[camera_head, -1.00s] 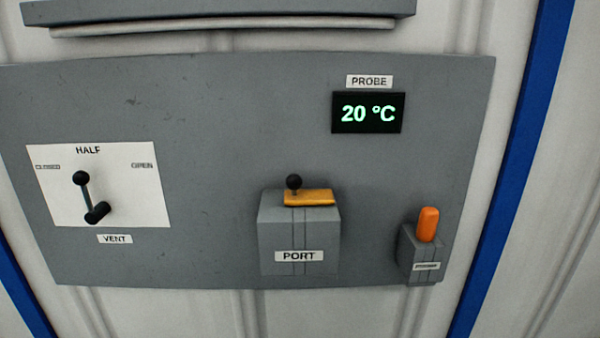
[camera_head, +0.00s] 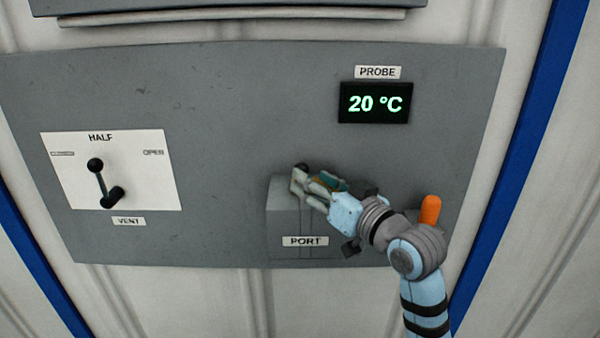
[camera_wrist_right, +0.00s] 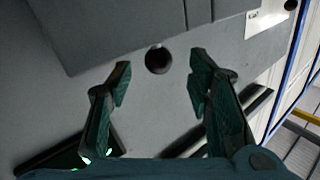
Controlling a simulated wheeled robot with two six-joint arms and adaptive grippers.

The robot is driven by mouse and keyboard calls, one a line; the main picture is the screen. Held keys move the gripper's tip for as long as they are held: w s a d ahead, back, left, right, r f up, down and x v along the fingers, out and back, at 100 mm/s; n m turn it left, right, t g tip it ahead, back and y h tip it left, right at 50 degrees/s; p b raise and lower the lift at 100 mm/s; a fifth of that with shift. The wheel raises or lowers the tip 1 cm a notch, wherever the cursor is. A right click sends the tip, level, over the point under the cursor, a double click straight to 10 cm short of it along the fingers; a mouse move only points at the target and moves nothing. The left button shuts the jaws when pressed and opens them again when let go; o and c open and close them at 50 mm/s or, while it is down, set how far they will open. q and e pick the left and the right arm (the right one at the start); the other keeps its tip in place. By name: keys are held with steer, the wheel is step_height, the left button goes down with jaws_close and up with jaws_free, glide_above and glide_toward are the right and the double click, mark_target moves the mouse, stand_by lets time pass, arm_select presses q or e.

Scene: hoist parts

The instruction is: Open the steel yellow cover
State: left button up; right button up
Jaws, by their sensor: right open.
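The grey PORT box (camera_head: 284,222) is on the wall panel. My right gripper (camera_head: 306,186) is in front of the box's top, coming from the right, and its fingers and arm hide nearly all of the yellow cover. The cover's dark knob (camera_head: 302,167) just shows by the fingertips. In the right wrist view my open fingers (camera_wrist_right: 161,74) stand either side of a dark round shape (camera_wrist_right: 159,60), which looks like the knob. There is a gap on both sides of it, and no yellow can be made out. My left gripper is not in view.
The orange handle (camera_head: 430,209) stands close beside my right arm. The VENT lever (camera_head: 100,180) is on a white plate at the left, near HALF. The PROBE display (camera_head: 375,103) reads 20 °C. The panel (camera_head: 230,120) between vent and display is bare.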

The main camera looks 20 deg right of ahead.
steer(key=x, duration=0.5)
steer(key=shift+w, duration=0.25)
jaws_close()
